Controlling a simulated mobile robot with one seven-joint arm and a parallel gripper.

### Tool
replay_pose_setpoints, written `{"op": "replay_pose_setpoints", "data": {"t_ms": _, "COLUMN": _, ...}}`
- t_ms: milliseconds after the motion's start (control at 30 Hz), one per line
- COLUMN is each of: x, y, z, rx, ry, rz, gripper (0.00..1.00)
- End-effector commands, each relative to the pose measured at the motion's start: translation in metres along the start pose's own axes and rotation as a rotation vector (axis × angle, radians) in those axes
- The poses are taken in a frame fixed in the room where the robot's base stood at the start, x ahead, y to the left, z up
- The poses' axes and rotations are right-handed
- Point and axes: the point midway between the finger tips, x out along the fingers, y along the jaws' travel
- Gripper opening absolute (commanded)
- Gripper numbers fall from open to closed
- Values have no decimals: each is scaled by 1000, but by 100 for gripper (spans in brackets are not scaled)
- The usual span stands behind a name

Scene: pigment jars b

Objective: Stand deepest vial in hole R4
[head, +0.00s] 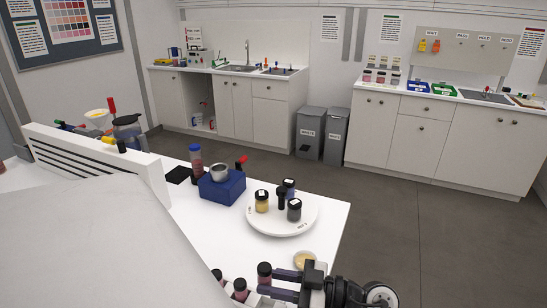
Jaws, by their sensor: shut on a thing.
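My gripper (272,283) is at the bottom of the head view, reaching in from the right. Its two dark fingers are shut on a black-capped vial (264,270) with dark red contents, which looks about upright. Two more black-capped, dark red vials stand to its left, a nearer one (240,287) and another (217,274) that is partly hidden by the large pale surface in front. I cannot compare the shades surely at this size. No rack or label for hole R4 can be made out, and the vials' lower ends are hidden or cut off.
A round white turntable (262,221) bears several dark-capped jars. Behind it are a blue block (222,187) with a metal cup, and a tall bottle (196,160). A small tan dish (304,260) lies close beside my gripper. The white table (325,222) is bare at its right edge.

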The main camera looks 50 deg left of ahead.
Motion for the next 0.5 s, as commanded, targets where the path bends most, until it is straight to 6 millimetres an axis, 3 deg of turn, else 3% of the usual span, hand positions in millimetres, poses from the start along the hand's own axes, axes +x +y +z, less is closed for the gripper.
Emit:
{"op": "replay_pose_setpoints", "data": {"t_ms": 200, "x": 0, "y": 0, "z": 25, "rx": 3, "ry": 0, "rz": 0, "gripper": 5}}
{"op": "replay_pose_setpoints", "data": {"t_ms": 500, "x": 0, "y": 0, "z": 42, "rx": 2, "ry": 0, "rz": -1, "gripper": 5}}
